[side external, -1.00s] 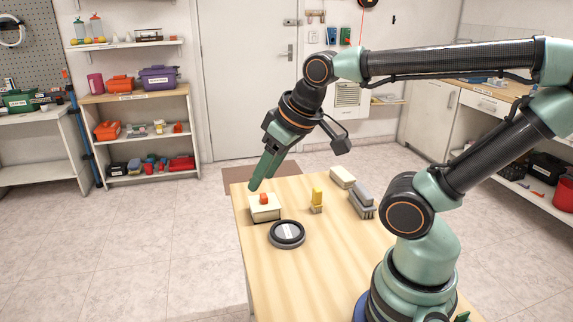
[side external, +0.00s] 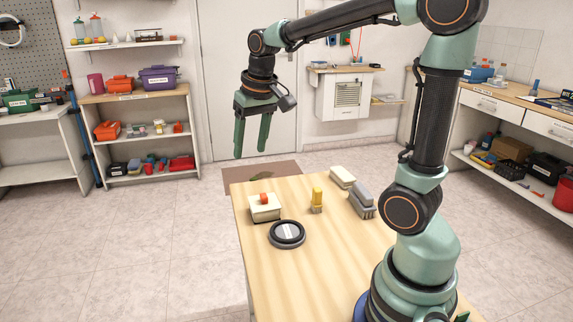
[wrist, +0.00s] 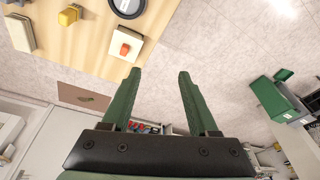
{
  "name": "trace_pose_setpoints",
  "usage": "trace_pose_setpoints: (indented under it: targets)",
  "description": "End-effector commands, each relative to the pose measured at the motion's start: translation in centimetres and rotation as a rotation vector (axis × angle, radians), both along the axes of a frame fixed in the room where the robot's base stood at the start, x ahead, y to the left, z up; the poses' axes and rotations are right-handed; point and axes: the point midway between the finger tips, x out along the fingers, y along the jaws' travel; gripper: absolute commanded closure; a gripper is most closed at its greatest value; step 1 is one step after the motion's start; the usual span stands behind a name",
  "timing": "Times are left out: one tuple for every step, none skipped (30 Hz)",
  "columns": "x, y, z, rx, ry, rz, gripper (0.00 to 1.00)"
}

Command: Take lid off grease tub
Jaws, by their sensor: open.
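In the wrist view the tub (wrist: 117,55) lies up and left of my fingertips. My gripper (side external: 250,153) is open and empty, fingers pointing down. It hangs high, behind the table's back edge and clear of the tub.
A round dark container (side external: 287,235) with a pale label sits just in front of the tub. The front of the wooden table (side external: 300,285) is clear.

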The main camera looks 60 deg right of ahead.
Motion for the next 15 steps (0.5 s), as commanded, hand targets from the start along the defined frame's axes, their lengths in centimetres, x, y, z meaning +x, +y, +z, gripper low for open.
trace_pose_setpoints:
  targets:
    - [1.0, -1.3, -0.7, 0.011, 0.030, -0.041, 0.40]
    - [1.5, -1.9, -1.0, 0.016, 0.043, -0.063, 0.40]
    - [2.1, -2.8, -1.5, 0.024, 0.062, -0.094, 0.40]
    - [2.6, -3.5, -1.9, 0.030, 0.076, -0.116, 0.40]
    - [3.0, -4.2, -2.4, 0.036, 0.089, -0.139, 0.40]
    - [3.6, -5.2, -3.0, 0.043, 0.107, -0.169, 0.40]
    - [4.0, -5.9, -3.5, 0.049, 0.121, -0.191, 0.40]
    - [4.3, -6.6, -4.0, 0.054, 0.133, -0.213, 0.40]
    - [4.7, -7.5, -4.7, 0.062, 0.149, -0.242, 0.40]
    - [5.0, -8.1, -5.2, 0.067, 0.162, -0.261, 0.40]
    - [5.2, -8.7, -5.7, 0.071, 0.172, -0.279, 0.40]
    - [5.5, -9.5, -6.3, 0.078, 0.184, -0.303, 0.40]
    - [5.6, -10.0, -6.8, 0.081, 0.194, -0.317, 0.40]
    - [5.7, -10.4, -7.2, 0.086, 0.202, -0.329, 0.40]
    - [5.9, -10.9, -7.6, 0.089, 0.211, -0.345, 0.40]
